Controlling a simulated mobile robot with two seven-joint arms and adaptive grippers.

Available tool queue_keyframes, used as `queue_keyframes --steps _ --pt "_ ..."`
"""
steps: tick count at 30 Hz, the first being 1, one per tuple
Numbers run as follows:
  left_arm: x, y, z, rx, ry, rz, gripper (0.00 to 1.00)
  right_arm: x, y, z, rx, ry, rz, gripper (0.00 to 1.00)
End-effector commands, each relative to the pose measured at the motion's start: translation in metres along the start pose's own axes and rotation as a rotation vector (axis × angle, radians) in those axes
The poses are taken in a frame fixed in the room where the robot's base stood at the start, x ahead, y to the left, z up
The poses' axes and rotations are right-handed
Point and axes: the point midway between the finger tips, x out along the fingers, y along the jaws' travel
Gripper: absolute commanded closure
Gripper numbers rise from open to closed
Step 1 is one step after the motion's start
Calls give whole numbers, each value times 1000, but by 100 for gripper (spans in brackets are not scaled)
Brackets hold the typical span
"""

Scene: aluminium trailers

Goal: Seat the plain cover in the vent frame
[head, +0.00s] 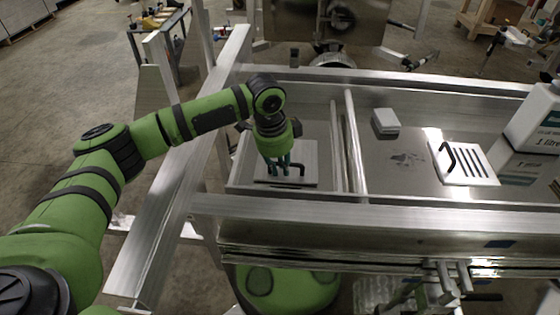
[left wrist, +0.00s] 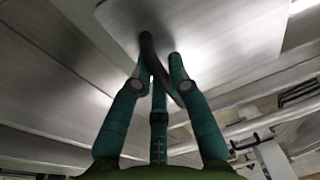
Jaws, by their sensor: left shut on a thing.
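The plain cover (head: 306,158) is a flat pale metal plate in the left compartment of the aluminium trailer. It also shows in the left wrist view (left wrist: 225,32), with no slots visible. My left gripper (head: 279,167) is over the cover, its teal fingers (left wrist: 160,80) shut on the cover's black curved handle (left wrist: 150,55). The handle also shows beside the fingers in the head view (head: 298,168). I cannot tell whether the cover rests on the surface below or hangs just above it. I cannot make out the vent frame. My right gripper is not in view.
A slotted cover (head: 478,163) with a black handle lies in the right compartment, near a small pale block (head: 385,123) and a white bottle (head: 538,118).

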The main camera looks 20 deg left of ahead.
Motion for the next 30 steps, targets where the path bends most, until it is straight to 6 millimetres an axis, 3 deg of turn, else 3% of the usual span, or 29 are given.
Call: queue_keyframes --steps 3,4,5,6,19,30 --pt "1 0 0 0 0 1 100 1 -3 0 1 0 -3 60" --pt "2 1 0 0 -2 3 74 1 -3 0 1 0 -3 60" --pt "2 1 0 0 -1 3 62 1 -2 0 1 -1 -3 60" --pt "2 1 0 0 -1 3 59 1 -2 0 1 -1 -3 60" --pt "-8 0 0 0 0 -1 59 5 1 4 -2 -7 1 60" --pt "-80 -1 -1 0 2 -4 59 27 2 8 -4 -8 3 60"
